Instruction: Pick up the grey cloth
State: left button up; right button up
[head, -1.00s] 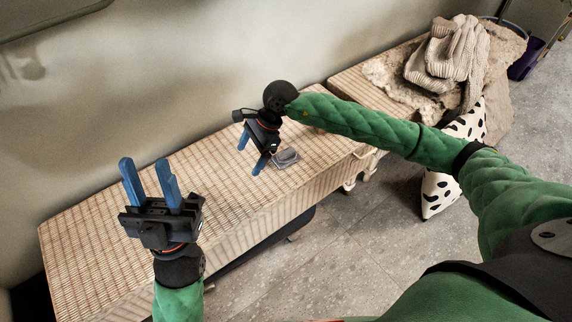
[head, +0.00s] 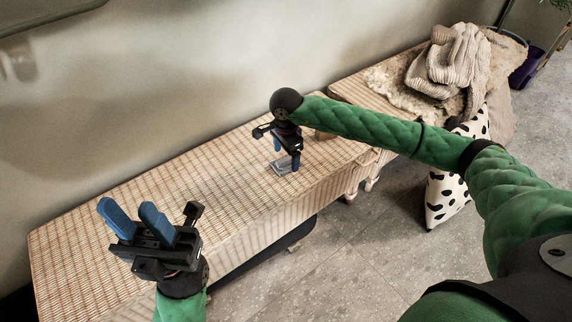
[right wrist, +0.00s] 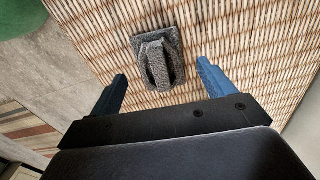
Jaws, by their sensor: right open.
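The grey cloth (head: 282,165) is a small folded piece lying on the woven bench top. In the right wrist view the cloth (right wrist: 158,60) shows a flat base with a raised fold, just beyond and between the blue fingertips. My right gripper (head: 287,158) is open and empty, pointing down at the cloth from above, and partly hides it in the head view. It also shows in the right wrist view (right wrist: 160,75). My left gripper (head: 131,212) is open and empty, fingers pointing up, over the near left part of the bench.
The woven bench (head: 110,215) runs along the wall. A second bench farther right carries a knitted blanket (head: 455,60). A spotted cushion (head: 440,198) leans by it. A small brown block (head: 325,135) sits beyond the right gripper. The left bench top is clear.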

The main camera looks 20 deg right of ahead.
notch_tip(320, 180, down, 2)
jog(key=shift+f, duration=0.2)
jog(key=shift+c, duration=0.2)
jog(key=c, duration=1.1)
jog(key=shift+r, duration=0.1)
